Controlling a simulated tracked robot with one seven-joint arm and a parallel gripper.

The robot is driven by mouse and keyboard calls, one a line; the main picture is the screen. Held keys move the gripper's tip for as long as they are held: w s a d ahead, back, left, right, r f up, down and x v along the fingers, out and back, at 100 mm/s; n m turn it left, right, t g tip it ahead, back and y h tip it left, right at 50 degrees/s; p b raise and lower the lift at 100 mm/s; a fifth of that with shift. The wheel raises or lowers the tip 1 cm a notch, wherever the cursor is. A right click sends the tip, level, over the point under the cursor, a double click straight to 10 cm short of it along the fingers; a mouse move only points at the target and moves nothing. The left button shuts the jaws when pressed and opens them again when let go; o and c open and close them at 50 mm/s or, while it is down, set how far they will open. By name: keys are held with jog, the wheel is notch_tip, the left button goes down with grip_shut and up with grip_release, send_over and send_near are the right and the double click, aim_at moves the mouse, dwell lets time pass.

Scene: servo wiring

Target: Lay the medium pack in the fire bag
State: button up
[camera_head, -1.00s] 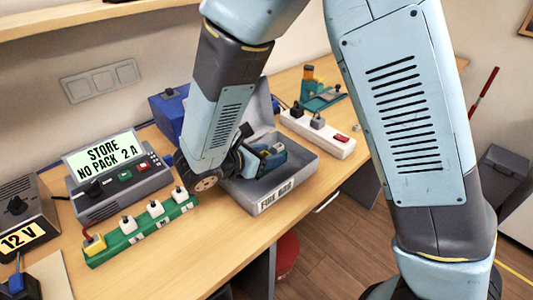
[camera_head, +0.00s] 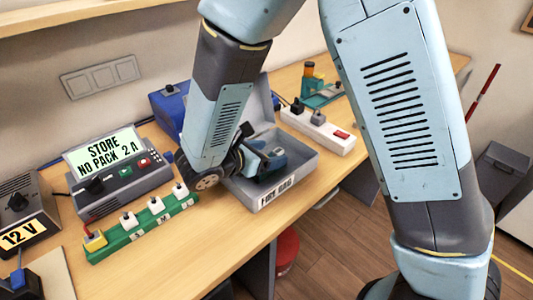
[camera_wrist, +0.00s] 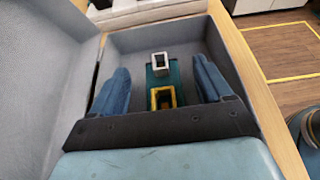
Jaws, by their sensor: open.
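The fire bag is a grey open-topped box (camera_head: 302,172) with its lid raised, marked FIRE BAG on the front. In the wrist view its wall (camera_wrist: 238,62) surrounds my fingers. A teal pack (camera_wrist: 174,76) with a pale square connector and a yellow one is inside the box, between my two blue fingers. It seems to rest on the box floor, with gaps on both sides. Its size class cannot be told. My gripper (camera_wrist: 162,84) is open around it. In the head view my gripper (camera_head: 264,161) is inside the box, and the pack cannot be made out clearly.
A grey charger (camera_head: 122,176) reading "STORE NO PACK 2 A" stands left of the box. A green socket strip (camera_head: 143,230) lies in front of it. A white power strip (camera_head: 318,133) lies behind the box to the right.

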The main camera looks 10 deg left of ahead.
jog(key=shift+a+r, duration=0.1)
jog(key=shift+r, duration=0.6)
jog(key=v, duration=1.1)
jog(key=shift+s+a, duration=0.2)
jog(key=shift+s, duration=0.15)
jog(key=shift+r, duration=0.1)
jog(key=w+d+r+m+g+y, duration=0.1)
jog(key=w+d+r+m+g, duration=0.25)
jog(key=d+m, duration=0.45)
jog(key=w+d+r+m+g, duration=0.2)
jog(key=d+r+m+g, duration=0.25)
jog(key=d, duration=0.85)
jog(key=s+d+r+m+t+y, duration=0.1)
jog(key=s+d+r+m+y, duration=0.3)
jog(key=d+m, duration=0.3)
jog(key=s+d+r+m+t+y, duration=0.2)
jog(key=s+d+r+m+y, duration=0.1)
jog(key=d+m, duration=0.5)
jog(key=shift+s+d+r+y, duration=0.4)
jog(key=shift+d+r, duration=0.4)
jog(key=shift+r, duration=0.05)
jog(key=shift+m, duration=0.25)
jog(key=shift+c, duration=0.2)
